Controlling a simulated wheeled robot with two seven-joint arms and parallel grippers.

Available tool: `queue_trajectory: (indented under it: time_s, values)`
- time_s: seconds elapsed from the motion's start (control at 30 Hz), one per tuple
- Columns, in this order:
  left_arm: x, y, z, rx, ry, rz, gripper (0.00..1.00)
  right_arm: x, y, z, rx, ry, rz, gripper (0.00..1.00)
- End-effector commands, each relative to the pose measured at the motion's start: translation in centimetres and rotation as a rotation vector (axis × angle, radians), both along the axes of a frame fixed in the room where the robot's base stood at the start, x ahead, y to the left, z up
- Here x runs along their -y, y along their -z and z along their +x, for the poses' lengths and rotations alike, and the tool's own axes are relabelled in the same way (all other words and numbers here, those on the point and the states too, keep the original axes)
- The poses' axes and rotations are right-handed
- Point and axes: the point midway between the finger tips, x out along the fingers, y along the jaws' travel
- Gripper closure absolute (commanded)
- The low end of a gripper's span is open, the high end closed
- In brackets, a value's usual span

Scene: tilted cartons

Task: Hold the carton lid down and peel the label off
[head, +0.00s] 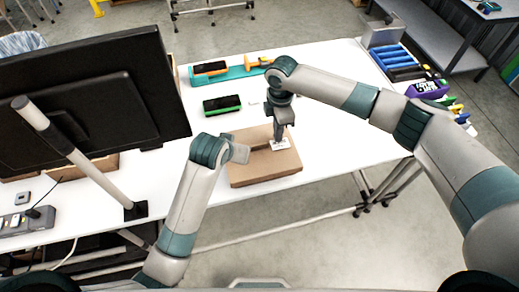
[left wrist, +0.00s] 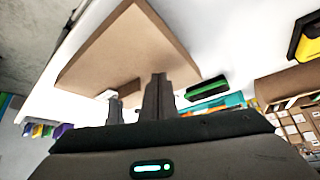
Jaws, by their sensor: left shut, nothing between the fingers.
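The brown carton (head: 262,172) sits on the white table, set at an angle; it also shows in the left wrist view (left wrist: 135,45). A small white label (head: 281,144) is at the carton's right top side, right under the right gripper. My right gripper (head: 279,138) points down at the label; whether its fingers are apart or closed on it is too small to tell. My left gripper (head: 240,153) is shut and empty at the carton's left top side. Its fingers (left wrist: 158,92) overlap the carton in the left wrist view; contact is unclear.
A black monitor (head: 90,95) stands left on the table (head: 330,100). Behind the carton lie a green-edged black block (head: 222,104) and a teal tray (head: 235,74). A grey bin with blue items (head: 395,60) and a purple box (head: 428,89) are at right.

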Motion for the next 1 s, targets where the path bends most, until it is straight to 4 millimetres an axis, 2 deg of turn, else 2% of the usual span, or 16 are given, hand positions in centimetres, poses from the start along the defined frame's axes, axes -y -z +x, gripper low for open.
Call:
queue_trajectory:
  time_s: [0.47, 1.0]
  values:
    - [0.0, 0.0, 0.0, 0.0, 0.0, 0.0, 1.0, 0.0, 0.0, 0.0, 0.0, 0.0, 0.0, 1.0]
    - [0.0, 1.0, 0.0, -0.001, 0.0, 0.0, 1.0, 0.0, 0.0, 0.0, 0.0, 0.0, 0.0, 1.0]
